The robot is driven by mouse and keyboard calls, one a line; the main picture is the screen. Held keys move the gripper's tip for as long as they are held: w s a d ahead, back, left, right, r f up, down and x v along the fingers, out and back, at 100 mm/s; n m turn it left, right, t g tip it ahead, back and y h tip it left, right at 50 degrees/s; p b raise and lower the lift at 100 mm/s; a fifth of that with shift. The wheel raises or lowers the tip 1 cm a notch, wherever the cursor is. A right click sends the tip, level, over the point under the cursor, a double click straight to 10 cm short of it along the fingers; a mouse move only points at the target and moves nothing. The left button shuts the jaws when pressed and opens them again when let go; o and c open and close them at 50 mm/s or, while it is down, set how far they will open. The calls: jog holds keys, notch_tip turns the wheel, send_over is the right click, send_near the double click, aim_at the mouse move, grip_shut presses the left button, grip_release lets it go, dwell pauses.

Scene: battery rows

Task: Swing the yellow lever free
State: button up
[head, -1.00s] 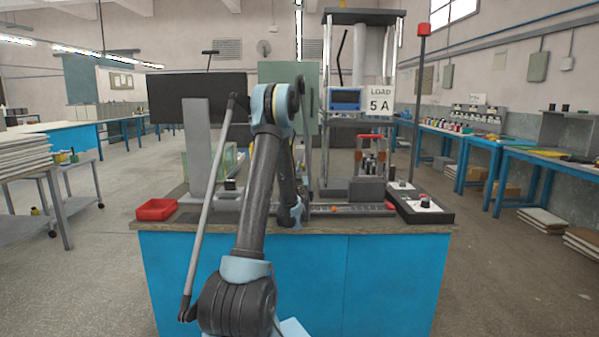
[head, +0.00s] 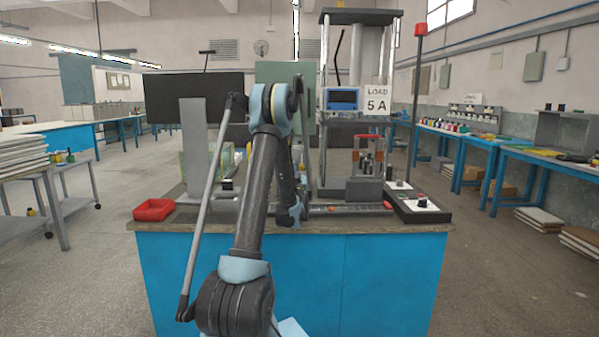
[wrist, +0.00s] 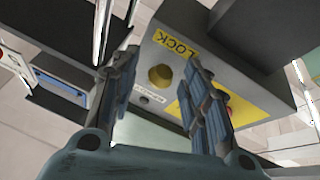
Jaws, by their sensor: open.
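In the wrist view my gripper (wrist: 162,60) is open, one finger on each side of the picture. Between the fingers shows a grey box face with a yellow LOCK label (wrist: 174,44). Below the label is a round yellow part (wrist: 160,77), perhaps the yellow lever seen end-on. It appears between the fingers with no finger seen touching it; its distance is hard to judge. A small dark round part (wrist: 144,99) and a small white label sit below it. The right finger partly hides a yellow plate (wrist: 243,110) with a red part. In the head view my arm hides the gripper.
The blue bench (head: 390,275) carries a tall test frame (head: 362,17) with a LOAD 5 A sign (head: 377,100), a red tray (head: 154,209) at left and a dark control box (head: 421,205) at right. A dark panel (head: 165,95) stands behind the tray.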

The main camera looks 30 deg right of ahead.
notch_tip(320, 180, up, 10)
jog(key=shift+f, duration=0.15)
dwell(0.4)
jog(key=shift+w+a, duration=0.1)
dwell(0.4)
